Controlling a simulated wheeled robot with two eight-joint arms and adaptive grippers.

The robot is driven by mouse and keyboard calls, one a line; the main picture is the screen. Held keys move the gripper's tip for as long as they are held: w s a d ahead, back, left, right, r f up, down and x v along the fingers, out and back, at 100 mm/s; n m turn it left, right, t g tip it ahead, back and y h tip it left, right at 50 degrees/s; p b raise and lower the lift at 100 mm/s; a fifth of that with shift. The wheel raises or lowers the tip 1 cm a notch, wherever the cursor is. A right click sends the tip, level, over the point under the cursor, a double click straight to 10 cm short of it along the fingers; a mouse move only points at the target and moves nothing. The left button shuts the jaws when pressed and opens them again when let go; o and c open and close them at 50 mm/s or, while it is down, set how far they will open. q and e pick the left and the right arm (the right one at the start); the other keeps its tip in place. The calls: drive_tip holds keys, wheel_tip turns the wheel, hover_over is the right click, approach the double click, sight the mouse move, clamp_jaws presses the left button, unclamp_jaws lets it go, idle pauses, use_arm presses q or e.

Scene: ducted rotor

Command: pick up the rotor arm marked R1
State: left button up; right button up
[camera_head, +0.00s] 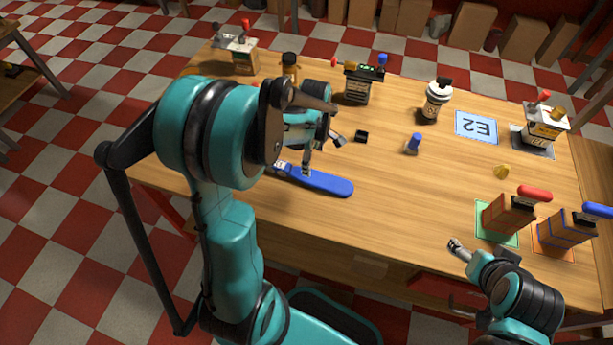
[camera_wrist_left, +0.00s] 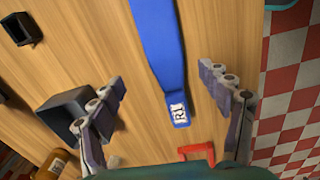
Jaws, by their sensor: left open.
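The rotor arm marked R1 is a long flat blue bar (camera_head: 322,181) lying on the wooden table left of centre in the head view. In the left wrist view the blue bar (camera_wrist_left: 159,40) runs down from the top edge, and its R1 label (camera_wrist_left: 178,112) is at the near end. My left gripper (camera_wrist_left: 165,92) is open, with its fingers apart on either side of the labelled end and not touching it. In the head view my left arm hides part of the bar's left end. My right gripper (camera_head: 454,268) is near the table's front edge, away from the bar.
A dark block (camera_wrist_left: 75,115) is beside the left finger in the wrist view. A small black box (camera_head: 361,136) and a blue-topped piece (camera_head: 413,144) stand behind the bar. A white bottle (camera_head: 436,100) and blue E2 card (camera_head: 476,127) are farther right. The table front-centre is clear.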

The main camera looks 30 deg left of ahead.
use_arm(q)
drive_tip(key=f, duration=0.2)
drive_tip(key=f+b, duration=0.1)
drive_tip(key=shift+a+n, duration=0.25)
drive_tip(key=shift+n, duration=0.05)
drive_tip(key=f+b, duration=0.1)
drive_tip(key=f, duration=0.1)
drive_tip(key=f+b, duration=0.2)
drive_tip(key=f, duration=0.1)
drive_tip(key=shift+s+a+f, duration=0.1)
drive_tip(key=shift+s+f, duration=0.25)
drive_tip(key=shift+s, duration=0.05)
drive_tip(key=shift+r, duration=0.1)
drive_tip(key=c, duration=1.5)
drive_tip(key=shift+r, duration=0.1)
